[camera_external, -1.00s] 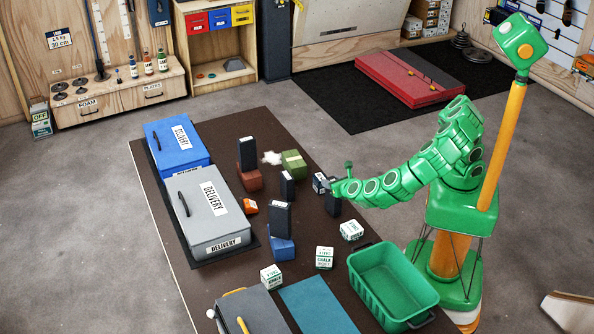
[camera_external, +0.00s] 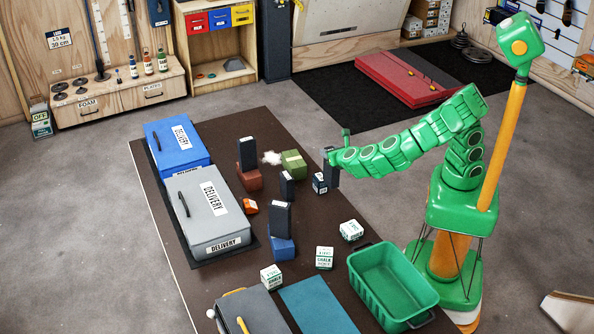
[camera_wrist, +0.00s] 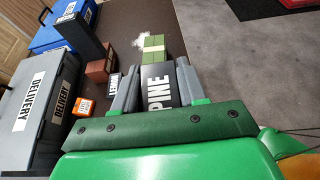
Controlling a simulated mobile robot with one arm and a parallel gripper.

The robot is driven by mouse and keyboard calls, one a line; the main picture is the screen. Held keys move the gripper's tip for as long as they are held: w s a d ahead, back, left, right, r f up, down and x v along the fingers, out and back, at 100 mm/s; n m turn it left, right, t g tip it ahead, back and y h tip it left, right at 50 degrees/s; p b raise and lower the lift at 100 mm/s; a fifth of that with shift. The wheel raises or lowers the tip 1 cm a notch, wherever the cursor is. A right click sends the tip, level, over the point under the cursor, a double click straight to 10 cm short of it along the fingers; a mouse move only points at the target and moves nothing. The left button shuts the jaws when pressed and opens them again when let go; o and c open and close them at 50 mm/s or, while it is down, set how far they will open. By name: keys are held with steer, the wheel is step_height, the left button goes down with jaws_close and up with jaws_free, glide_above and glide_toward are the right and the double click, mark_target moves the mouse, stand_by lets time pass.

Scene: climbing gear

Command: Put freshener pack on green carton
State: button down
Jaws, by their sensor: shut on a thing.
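My gripper (camera_external: 333,158) is shut on a dark freshener pack (camera_external: 331,172), held upright above the dark mat. In the wrist view the pack (camera_wrist: 157,86) shows the word PINE between my two grey fingers. The green carton (camera_external: 294,163) lies on the mat to the left of the held pack, with a pale band across it. In the wrist view the carton (camera_wrist: 153,47) appears just beyond the pack, partly hidden by it. The pack is apart from the carton.
Other dark packs stand on the red-brown carton (camera_external: 249,180), on the blue carton (camera_external: 282,249) and on the mat (camera_external: 287,185). A white-and-dark box (camera_external: 320,183) is below my gripper. White crumpled stuff (camera_external: 271,158) lies left of the green carton. A green crate (camera_external: 382,278) is nearer.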

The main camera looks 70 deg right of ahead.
steer(key=w+d+r+m+g+h, duration=0.1)
steer(key=w+d+r+m+g, duration=0.2)
steer(key=d, duration=0.6)
steer(key=w+d+r+m+g+h, duration=0.1)
steer(key=w+d+r, duration=0.3)
steer(key=d, duration=0.5)
steer(key=w+a+f, duration=0.1)
steer(key=w+f, duration=1)
steer(key=w, duration=0.2)
steer(key=shift+f, duration=0.2)
steer(key=shift+a+f, duration=0.1)
steer(key=shift+f, duration=0.05)
steer(key=c, duration=0.6)
jaws_free()
